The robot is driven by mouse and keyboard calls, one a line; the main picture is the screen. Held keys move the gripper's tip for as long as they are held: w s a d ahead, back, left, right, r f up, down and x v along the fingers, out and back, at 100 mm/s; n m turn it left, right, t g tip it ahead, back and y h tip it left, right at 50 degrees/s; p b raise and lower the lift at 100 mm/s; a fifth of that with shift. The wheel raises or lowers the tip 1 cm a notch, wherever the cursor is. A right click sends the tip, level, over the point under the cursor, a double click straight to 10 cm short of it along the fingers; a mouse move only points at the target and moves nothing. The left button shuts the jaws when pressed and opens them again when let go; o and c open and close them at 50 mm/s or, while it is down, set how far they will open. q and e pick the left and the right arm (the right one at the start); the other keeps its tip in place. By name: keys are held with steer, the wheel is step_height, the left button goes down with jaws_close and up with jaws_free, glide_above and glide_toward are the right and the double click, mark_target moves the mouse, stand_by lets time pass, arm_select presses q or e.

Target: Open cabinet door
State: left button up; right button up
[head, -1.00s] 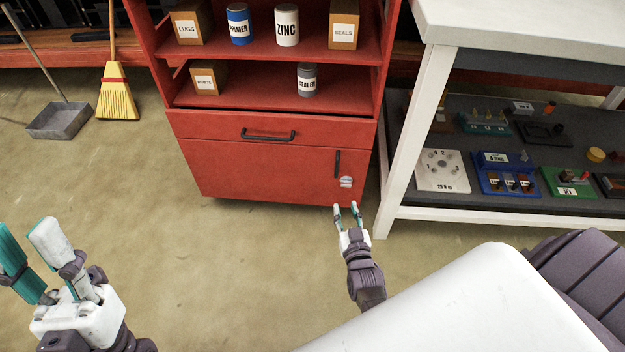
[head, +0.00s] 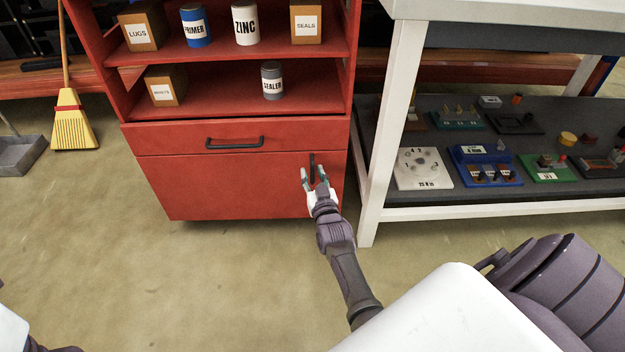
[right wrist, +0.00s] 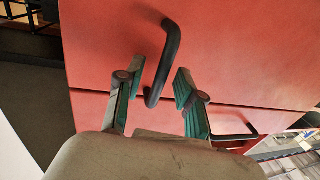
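The red cabinet (head: 215,185) has a lower door, which is shut. Its black upright handle (head: 312,166) is near the door's right edge. My right gripper (head: 313,177) is in front of the door at this handle. In the right wrist view, the door handle (right wrist: 163,65) lies between the two spread green-padded fingers (right wrist: 159,75), with a gap on each side. I cannot tell how deep it sits between them. Of my left gripper, only part of the white body (head: 10,332) shows at the bottom left corner; its fingers are out of the picture.
A shut drawer with a black handle (head: 234,143) is above the door. Open shelves above hold boxes and cans. A white-legged workbench (head: 388,130) stands close on the right. A broom (head: 73,125) and dustpan (head: 20,152) are at left. The floor in front is clear.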

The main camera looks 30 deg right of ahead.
steer(key=shift+w+d, duration=0.1)
steer(key=shift+w, duration=0.3)
jaws_close()
